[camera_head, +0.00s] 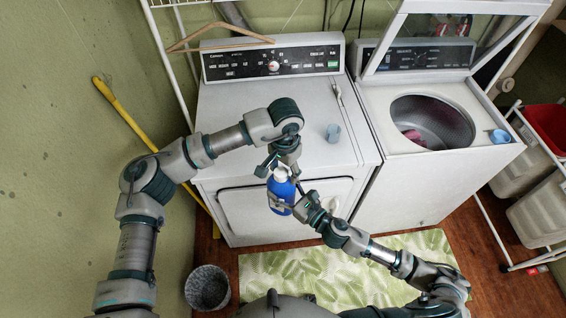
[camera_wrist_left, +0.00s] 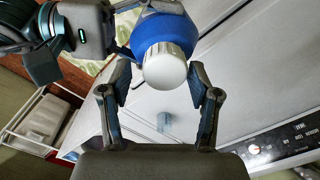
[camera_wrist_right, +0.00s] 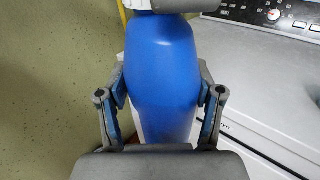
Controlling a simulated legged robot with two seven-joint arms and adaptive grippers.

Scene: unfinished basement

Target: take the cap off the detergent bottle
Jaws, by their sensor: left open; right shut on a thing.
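The blue detergent bottle (camera_head: 281,192) is held in the air in front of the dryer. Its white cap (camera_head: 281,174) is on top; the cap also shows in the left wrist view (camera_wrist_left: 165,66), with the blue bottle (camera_wrist_left: 160,27) behind it. My right gripper (camera_head: 290,207) is shut on the bottle's body; in the right wrist view its fingers (camera_wrist_right: 162,100) press both sides of the blue bottle (camera_wrist_right: 162,65). My left gripper (camera_head: 279,168) is open above the bottle. In the left wrist view its fingers (camera_wrist_left: 160,80) stand either side of the cap, with gaps.
The white dryer (camera_head: 240,125) has a small blue-grey cup (camera_head: 333,133) and a pale utensil (camera_head: 336,92) on top. The washer (camera_head: 385,120) stands open on the right, with a blue cup (camera_head: 499,136) on its corner. A wastebasket (camera_head: 207,287) and leafy mat (camera_head: 330,270) are on the floor.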

